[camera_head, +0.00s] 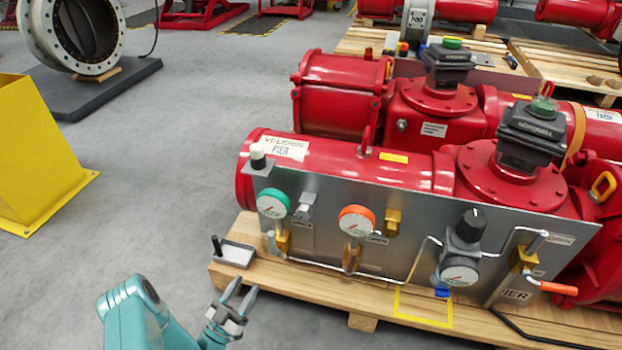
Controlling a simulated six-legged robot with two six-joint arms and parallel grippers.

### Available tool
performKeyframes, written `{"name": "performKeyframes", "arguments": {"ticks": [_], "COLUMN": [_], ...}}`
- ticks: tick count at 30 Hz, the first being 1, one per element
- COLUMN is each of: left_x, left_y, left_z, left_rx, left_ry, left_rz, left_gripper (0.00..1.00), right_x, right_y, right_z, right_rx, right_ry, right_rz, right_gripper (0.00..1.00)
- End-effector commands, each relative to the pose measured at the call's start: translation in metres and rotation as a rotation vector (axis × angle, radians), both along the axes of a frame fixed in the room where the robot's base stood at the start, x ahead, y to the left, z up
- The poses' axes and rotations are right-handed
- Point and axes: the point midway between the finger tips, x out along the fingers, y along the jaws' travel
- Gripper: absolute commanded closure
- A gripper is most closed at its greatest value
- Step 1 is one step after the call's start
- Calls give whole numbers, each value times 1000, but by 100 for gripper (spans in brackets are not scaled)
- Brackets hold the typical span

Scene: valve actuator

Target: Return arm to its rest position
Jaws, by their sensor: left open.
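My left arm (137,310) is teal and comes in from the bottom left. My left gripper (240,293) is open and empty, with its two grey fingers pointing up, at the near left corner of the wooden pallet in the picture. The red valve actuator (345,170) lies on this pallet (300,283), with a grey gauge panel (330,245) on its front. The gripper is below and left of the panel and appears apart from it. My right gripper does not show.
A small grey tray (235,254) with a dark upright peg sits on the pallet's left corner. An orange-handled lever (558,288) is on the panel's right. A yellow post (38,150) stands at left. Grey floor between post and pallet is clear.

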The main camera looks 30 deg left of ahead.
Motion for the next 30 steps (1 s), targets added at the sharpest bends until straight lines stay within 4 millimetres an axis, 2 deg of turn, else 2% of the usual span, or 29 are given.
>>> {"name": "performKeyframes", "arguments": {"ticks": [2, 5, 8, 11, 12, 15, 18, 21, 25, 28, 30], "left_x": [1, 6, 22, 46, 54, 74, 94, 111, 121, 116, 106], "left_y": [0, -7, -22, -47, -60, -90, -122, -157, -201, -229, -243], "left_z": [1, 18, 67, 142, 173, 242, 302, 353, 404, 425, 431], "left_rx": [0, 1, 15, 38, 40, 40, 47, 52, 53, 48, 37], "left_ry": [-1, -8, -36, -83, -99, -104, -51, 54, 261, 454, 603], "left_rz": [-1, -20, -72, -153, -186, -240, -281, -320, -364, -386, -392], "left_gripper": [52, 52, 52, 52, 52, 52, 52, 52, 52, 52, 52], "right_x": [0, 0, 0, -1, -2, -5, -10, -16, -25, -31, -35], "right_y": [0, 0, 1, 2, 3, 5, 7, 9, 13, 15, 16], "right_z": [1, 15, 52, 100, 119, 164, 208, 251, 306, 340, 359], "right_rx": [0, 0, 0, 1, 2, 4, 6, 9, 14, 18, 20], "right_ry": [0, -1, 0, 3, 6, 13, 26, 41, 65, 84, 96], "right_rz": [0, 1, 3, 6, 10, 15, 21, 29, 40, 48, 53], "right_gripper": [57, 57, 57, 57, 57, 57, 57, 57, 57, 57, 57]}}
